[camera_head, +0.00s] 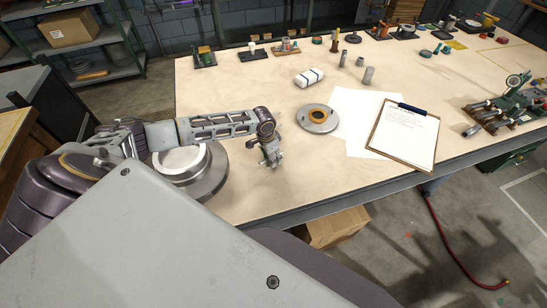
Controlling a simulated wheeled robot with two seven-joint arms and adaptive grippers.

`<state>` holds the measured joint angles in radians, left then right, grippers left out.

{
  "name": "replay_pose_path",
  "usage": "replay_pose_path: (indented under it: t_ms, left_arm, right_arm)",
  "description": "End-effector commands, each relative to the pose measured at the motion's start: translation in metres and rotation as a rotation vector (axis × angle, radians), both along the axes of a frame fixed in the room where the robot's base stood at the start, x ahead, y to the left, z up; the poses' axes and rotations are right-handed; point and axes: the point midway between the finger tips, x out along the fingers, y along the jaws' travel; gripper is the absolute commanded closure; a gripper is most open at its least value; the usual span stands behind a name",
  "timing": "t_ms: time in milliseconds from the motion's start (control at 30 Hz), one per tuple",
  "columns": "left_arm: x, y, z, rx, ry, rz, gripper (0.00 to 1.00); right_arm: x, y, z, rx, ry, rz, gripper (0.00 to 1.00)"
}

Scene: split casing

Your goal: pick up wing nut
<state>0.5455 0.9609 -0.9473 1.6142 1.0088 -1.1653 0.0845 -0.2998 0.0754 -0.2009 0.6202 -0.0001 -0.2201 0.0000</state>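My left gripper (271,157) hangs low over the front part of the table, pointing down. It is small and seen from above, so I cannot tell whether its fingers are apart or hold anything. I cannot make out a wing nut; it may be hidden under the gripper or too small to see. A large round metal casing part (209,183) with a pale top stands to the left of the gripper, partly covered by my arm. My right gripper is not in view.
White sheets and a clipboard (404,135) lie right of the disc. A rolled white cloth (309,77) and grey cylinders (368,75) stand behind. Small parts line the table's back edge. A green mechanism (510,100) sits far right. Bare tabletop (240,85) lies behind the arm.

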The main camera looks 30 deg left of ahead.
Motion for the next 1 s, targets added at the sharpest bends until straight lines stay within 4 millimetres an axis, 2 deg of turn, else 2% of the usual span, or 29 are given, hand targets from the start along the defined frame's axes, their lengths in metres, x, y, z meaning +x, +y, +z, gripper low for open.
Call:
replay_pose_path:
  t_ms: [400,800,1000]
  left_arm:
    - [0.0,0.0,-0.0001,0.0,0.0,0.0,0.52]
    - [-0.0001,0.0,0.0,0.0,0.0,0.0,1.0]
    - [0.0002,-0.0001,0.0002,0.0,-0.001,0.0,1.0]
  right_arm:
    - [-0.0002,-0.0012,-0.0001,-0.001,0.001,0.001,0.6]
    - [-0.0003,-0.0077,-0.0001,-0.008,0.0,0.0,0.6]
    - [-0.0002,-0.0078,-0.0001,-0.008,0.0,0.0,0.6]
